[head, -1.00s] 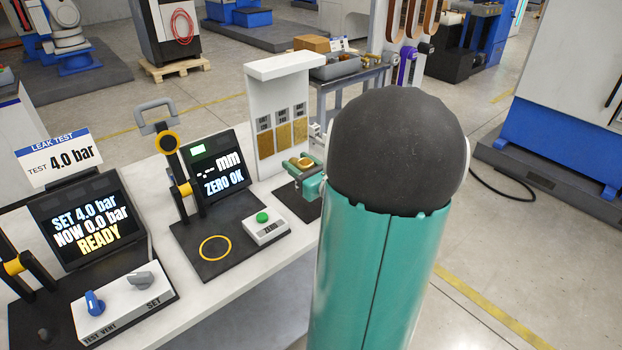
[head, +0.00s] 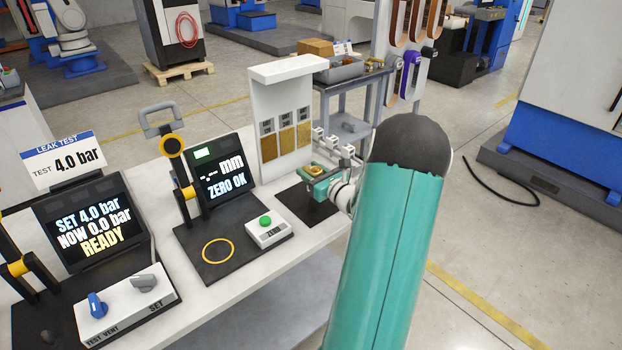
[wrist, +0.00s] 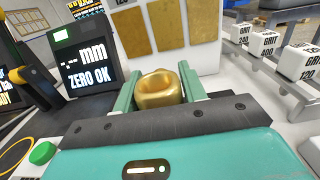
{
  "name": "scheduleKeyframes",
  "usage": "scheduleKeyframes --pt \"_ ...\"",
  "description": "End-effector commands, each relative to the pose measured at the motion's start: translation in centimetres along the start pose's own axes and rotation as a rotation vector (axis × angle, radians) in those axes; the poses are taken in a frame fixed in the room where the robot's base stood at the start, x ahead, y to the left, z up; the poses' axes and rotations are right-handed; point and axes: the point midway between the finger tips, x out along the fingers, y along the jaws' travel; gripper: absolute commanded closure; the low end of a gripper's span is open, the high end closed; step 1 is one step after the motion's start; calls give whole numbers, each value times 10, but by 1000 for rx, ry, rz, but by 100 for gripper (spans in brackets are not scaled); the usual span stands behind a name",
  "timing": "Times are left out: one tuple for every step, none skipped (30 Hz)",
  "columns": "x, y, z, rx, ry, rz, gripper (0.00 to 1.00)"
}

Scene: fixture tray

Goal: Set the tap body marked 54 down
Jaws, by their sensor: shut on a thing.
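My gripper (wrist: 158,97) is shut on a brass tap body (wrist: 160,86), which sits between its two green fingers in the wrist view. The tap body shows a round, hollow top; I cannot read any mark on it. In the head view, my gripper (head: 318,172) is at the right part of the white bench, over or near a dark mat (head: 303,205) in front of the swatch board. Whether the tap body touches anything below is hidden.
A height gauge with a ZERO OK screen (head: 222,178) and a yellow ring stands left, its green button (head: 265,221) close by. The leak test station (head: 85,222) is farther left. The swatch board (head: 284,110) stands behind; GRIT blocks (wrist: 297,63) lie right.

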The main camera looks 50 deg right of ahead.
Motion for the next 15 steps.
scheduleKeyframes --pt "0 0 -10 6 1 0 100" --pt "0 0 -14 5 1 0 100" --pt "0 0 -19 4 0 0 100" --pt "0 1 -21 4 -1 1 100" --pt "0 1 -23 3 -1 1 100" --pt "0 1 -24 2 -2 0 100" --pt "0 1 -24 1 -2 0 100" --pt "0 1 -23 1 -2 1 100" --pt "0 1 -23 1 -2 0 100" --pt "0 1 -23 1 -2 0 100" --pt "0 1 -23 1 -2 0 100" --pt "0 1 -23 1 -2 0 100" --pt "0 1 -24 1 -2 0 100" --pt "0 1 -25 1 -1 0 100" --pt "0 1 -26 1 -1 0 100"
